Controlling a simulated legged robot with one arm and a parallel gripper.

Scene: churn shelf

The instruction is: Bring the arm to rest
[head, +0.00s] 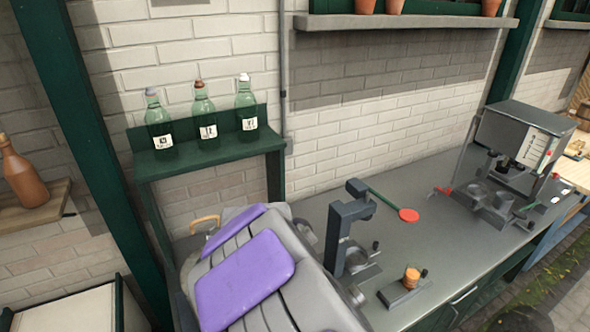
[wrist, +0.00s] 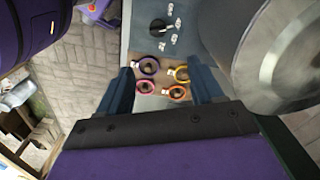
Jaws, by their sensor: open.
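My gripper (wrist: 159,72) shows in the wrist view as two dark blue fingers, set wide apart. It is open, and no object is held between the fingers. I cannot tell how far the fingertips are from the panel. In the head view my gripper cannot be made out.
Three green bottles (head: 205,112) stand on a dark green shelf (head: 215,155). A grey counter (head: 420,195) holds an upright dark bracket (head: 342,225), a lever with a red disc (head: 408,215) and a grey machine (head: 520,135). A brown bottle (head: 22,170) stands far left. A large metal round (wrist: 285,50) fills the wrist view's right.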

